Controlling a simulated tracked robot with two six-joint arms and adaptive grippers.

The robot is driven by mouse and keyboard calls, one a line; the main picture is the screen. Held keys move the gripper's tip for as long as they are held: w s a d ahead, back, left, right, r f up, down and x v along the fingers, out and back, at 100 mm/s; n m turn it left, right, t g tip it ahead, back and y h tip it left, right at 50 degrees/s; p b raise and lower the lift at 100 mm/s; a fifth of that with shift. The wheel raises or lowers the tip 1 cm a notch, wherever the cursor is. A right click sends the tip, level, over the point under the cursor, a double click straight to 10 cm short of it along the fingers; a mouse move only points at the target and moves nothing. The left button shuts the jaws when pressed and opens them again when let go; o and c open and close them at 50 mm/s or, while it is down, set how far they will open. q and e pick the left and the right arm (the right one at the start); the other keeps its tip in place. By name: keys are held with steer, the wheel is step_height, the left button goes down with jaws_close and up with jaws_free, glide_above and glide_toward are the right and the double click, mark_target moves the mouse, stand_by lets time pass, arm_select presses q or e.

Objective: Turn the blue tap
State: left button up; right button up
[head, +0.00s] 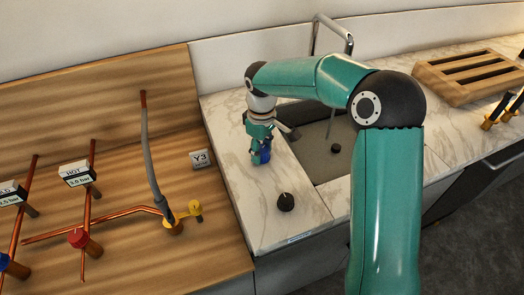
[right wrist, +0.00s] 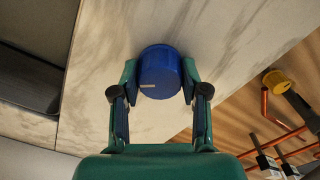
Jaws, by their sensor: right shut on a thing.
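The blue tap (right wrist: 160,70) is a round blue knob on the marble counter beside the sink, with a pale mark on its side. My right gripper (right wrist: 160,80) is shut on it, one finger on each side, in the right wrist view. In the head view the right gripper (head: 261,150) reaches down to the counter left of the sink. The blue tap (head: 262,157) shows there only in part between the fingers. My left gripper is not in view.
A black knob (head: 285,202) stands on the counter nearer the front. The sink (head: 335,165) with its spout (head: 333,28) lies to the right. A wooden panel with copper pipes, a red valve (head: 78,238) and a yellow valve (head: 178,215) is at left. A slatted wooden rack (head: 437,83) is far right.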

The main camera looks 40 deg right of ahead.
mark_target(261, 148)
steer(key=m+b, duration=0.1)
steer(key=m, duration=0.6)
steer(key=shift+w+r, duration=0.1)
stand_by(0.5)
steer(key=o, duration=1.1)
steer(key=shift+o, duration=0.2)
steer(key=shift+r, duration=0.1)
step_height(261, 148, up, 12)
steer(key=shift+f, duration=0.2)
